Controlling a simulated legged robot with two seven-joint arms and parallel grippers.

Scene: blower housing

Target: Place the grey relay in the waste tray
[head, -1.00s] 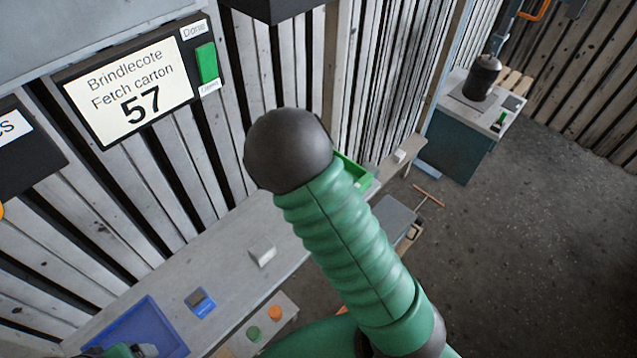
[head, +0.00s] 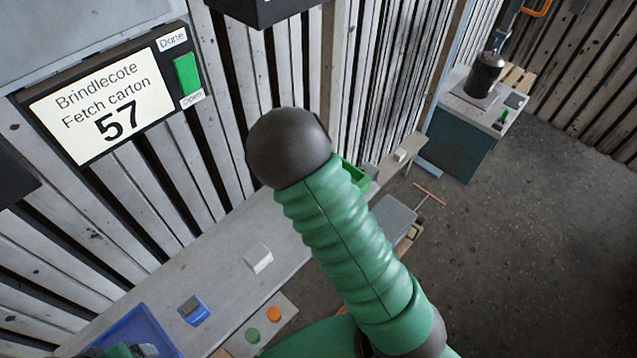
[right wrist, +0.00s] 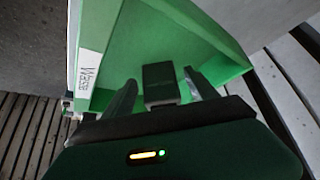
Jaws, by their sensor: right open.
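The green waste tray (right wrist: 215,40) fills the upper part of the right wrist view, with a white "Waste" label on its wall. In the head view the green tray (head: 355,174) shows only partly, behind my arm. The grey relay (right wrist: 160,80) is a dark block between the two fingers of my right gripper (right wrist: 161,76), against the tray's inside. The fingers stand apart with a gap on each side of it. I cannot tell whether the relay rests on the tray floor. My right gripper is hidden in the head view. My left gripper does not show clearly.
A long grey bench runs along the slatted wall, with a white block (head: 258,258), a small blue holder (head: 194,310) and a blue tray (head: 130,328). A sign (head: 104,106) reads "Fetch carton 57". Open floor lies right; a teal cabinet (head: 462,140) stands at the back.

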